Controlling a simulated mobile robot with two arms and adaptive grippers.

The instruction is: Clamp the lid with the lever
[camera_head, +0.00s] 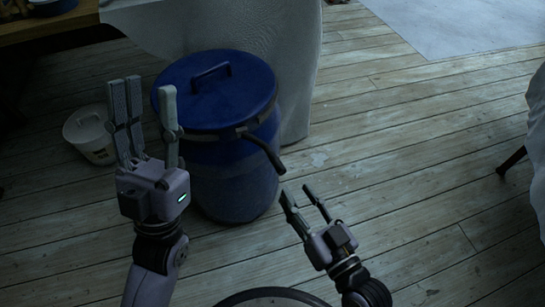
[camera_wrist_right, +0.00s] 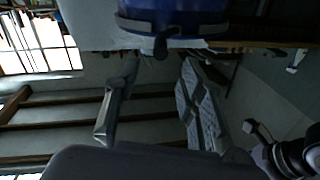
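A blue drum (camera_head: 228,180) stands on the wooden floor with a blue lid (camera_head: 222,97) on top. The lid has an arched handle (camera_head: 210,72). A dark band runs around the rim, and its black lever (camera_head: 264,152) sticks out from the drum at the front right. My left gripper (camera_head: 148,112) is open and empty, fingers up, in front of the drum's left side. My right gripper (camera_head: 303,200) is open and empty, below and right of the lever's tip, apart from it. In the right wrist view the drum (camera_wrist_right: 175,8) and lever (camera_wrist_right: 161,46) show beyond the open fingers (camera_wrist_right: 158,100).
A small white bucket (camera_head: 90,135) stands on the floor left of the drum. A table with a pale cloth (camera_head: 270,30) is right behind the drum. A wooden table edge (camera_head: 50,28) is at the top left.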

